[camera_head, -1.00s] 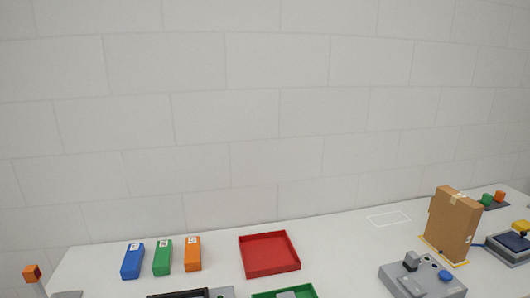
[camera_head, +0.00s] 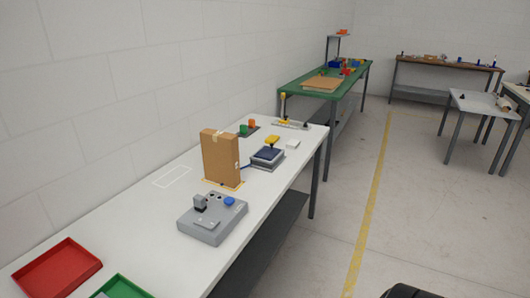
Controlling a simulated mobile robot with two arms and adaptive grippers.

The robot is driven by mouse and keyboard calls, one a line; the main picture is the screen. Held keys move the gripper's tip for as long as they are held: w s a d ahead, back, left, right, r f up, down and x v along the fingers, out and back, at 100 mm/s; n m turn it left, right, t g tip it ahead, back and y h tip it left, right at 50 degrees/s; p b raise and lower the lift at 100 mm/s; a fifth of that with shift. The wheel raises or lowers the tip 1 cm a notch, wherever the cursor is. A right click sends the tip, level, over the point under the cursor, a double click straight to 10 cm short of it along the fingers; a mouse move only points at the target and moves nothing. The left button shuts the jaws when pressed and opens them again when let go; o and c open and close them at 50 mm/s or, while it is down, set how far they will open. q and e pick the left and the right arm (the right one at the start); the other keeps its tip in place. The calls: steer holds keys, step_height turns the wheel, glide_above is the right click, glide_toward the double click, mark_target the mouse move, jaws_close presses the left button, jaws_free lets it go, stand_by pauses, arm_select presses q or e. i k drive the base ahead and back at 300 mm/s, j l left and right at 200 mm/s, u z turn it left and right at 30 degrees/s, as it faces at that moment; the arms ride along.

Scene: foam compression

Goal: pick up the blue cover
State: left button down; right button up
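No piece that I can surely call the blue cover shows in the head view. A small round blue part (camera_head: 229,201) sits on top of a grey device (camera_head: 212,222) on the white table. A dark blue-topped grey unit (camera_head: 267,157) with a yellow part (camera_head: 272,140) stands farther back.
The white table (camera_head: 130,216) holds an upright cardboard box (camera_head: 221,158), a red tray (camera_head: 57,268) and a green tray (camera_head: 122,288). A green table (camera_head: 318,78) and other benches stand beyond. The floor (camera_head: 410,190) at right is open, with a yellow line.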

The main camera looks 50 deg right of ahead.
mark_target(267, 153)
steer(key=l+z, duration=0.1)
steer(key=z, duration=0.4)
steer(key=l+z, duration=0.1)
steer(key=z, duration=0.85)
steer(key=i+l+u, duration=0.1)
steer(key=u, duration=0.3)
steer(key=i+l+u, duration=0.15)
steer(key=u, duration=0.25)
steer(key=i+l+u, duration=0.1)
steer(key=l+u, duration=0.15)
steer(key=u, duration=0.15)
